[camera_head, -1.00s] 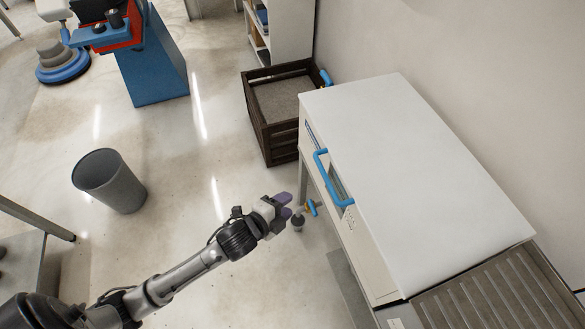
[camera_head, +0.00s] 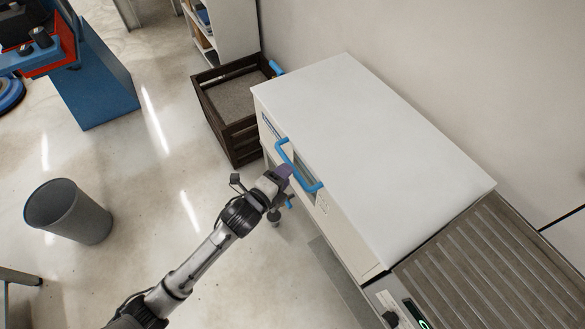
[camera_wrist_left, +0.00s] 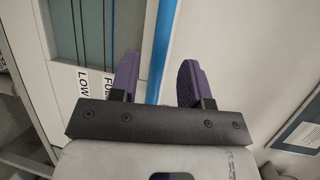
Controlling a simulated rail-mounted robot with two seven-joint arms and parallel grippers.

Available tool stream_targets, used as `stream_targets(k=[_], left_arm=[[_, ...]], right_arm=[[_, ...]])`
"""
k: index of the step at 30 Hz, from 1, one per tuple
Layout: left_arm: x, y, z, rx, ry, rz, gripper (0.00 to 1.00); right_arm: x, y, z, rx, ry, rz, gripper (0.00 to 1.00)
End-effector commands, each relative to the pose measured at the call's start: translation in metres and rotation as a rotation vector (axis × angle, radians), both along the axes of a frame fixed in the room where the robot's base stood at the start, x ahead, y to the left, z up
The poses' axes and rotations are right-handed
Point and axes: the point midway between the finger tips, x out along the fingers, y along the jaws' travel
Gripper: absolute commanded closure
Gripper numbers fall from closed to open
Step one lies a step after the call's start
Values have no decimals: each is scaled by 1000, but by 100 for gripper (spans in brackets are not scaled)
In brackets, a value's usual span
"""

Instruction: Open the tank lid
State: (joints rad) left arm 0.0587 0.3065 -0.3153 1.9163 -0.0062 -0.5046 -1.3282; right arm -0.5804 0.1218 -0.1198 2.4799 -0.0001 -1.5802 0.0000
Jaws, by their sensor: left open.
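The white tank (camera_head: 335,225) stands along the wall with its flat white lid (camera_head: 370,150) lying closed on top. A blue bar handle (camera_head: 311,184) sticks out from its front edge. My left gripper (camera_head: 284,172) is at the handle, and its purple fingers partly overlap it in the head view. In the left wrist view, the open fingers (camera_wrist_left: 158,65) stand either side of the blue handle bar (camera_wrist_left: 160,40), which passes between or just beyond them. I cannot tell whether they touch it. My right gripper is not in view.
A dark crate (camera_head: 213,97) stands on the floor beyond the tank. A ribbed grey surface (camera_head: 490,260) adjoins the tank's near end. A grey bin (camera_head: 70,212) stands at the left. A level window with labels (camera_wrist_left: 82,82) shows beside the fingers.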

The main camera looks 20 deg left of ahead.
Motion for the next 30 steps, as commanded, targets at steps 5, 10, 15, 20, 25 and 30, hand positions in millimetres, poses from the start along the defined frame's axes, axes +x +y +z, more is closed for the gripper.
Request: stream_targets(k=[5, 10, 15, 20, 25, 30], left_arm=[[24, -6, -6, -1, 0, 0, 57], [36, -10, -8, -1, -1, -1, 57], [42, -11, -8, 0, 0, -1, 57], [42, -11, -8, 0, 0, -1, 57], [42, -11, -8, -1, 0, -1, 62], [42, -11, -8, -1, 0, -1, 78]], right_arm=[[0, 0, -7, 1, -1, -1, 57], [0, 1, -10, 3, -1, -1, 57], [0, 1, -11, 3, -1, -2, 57], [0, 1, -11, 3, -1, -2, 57], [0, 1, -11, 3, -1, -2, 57], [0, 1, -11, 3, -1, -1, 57]])
